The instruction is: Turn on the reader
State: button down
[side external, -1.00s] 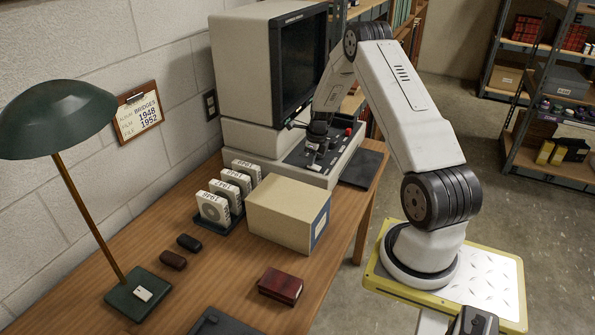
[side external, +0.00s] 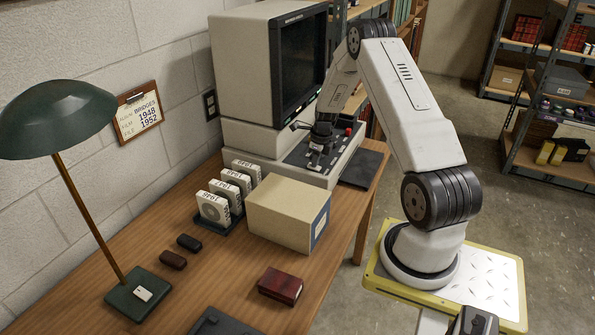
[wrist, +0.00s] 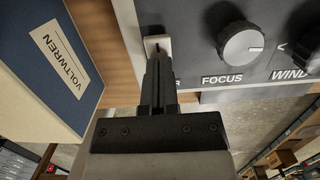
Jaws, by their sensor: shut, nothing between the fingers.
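The reader (side external: 262,62) is a large beige machine with a dark, unlit screen (side external: 302,62), standing at the far end of the desk. Its control panel (side external: 338,150) faces up in front of the screen. In the wrist view, a small pale switch (wrist: 151,40) sits at the panel's edge, left of the FOCUS knob (wrist: 240,45). The label below it is mostly hidden by my fingers; only an R shows. My gripper (wrist: 158,55) is shut and empty, its fingertips at the switch. Whether they touch it is unclear. My gripper also shows over the panel in the side view (side external: 317,155).
A cardboard box (side external: 285,212) stands just in front of the reader, close to my gripper; its blue end (wrist: 50,62) reads VOLTWREN. Film boxes (side external: 212,207) stand in a rack to the left. A desk lamp (side external: 58,118) and a dark red box (side external: 281,285) are nearer.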

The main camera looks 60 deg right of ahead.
aim_at(318, 167)
jog(key=shift+r, duration=0.1)
dwell(0.3)
notch_tip(318, 167, up, 14)
jog(key=s, duration=0.2)
dwell(0.6)
jog(key=shift+w, duration=0.65)
jog(key=shift+f, duration=0.2)
jog(key=shift+w+f, duration=0.35)
jog(key=shift+f, duration=1.95)
jog(key=shift+w+f, duration=0.3)
jog(key=shift+f, duration=2)
jog(key=shift+w+f, duration=0.35)
jog(key=shift+f, duration=1.95)
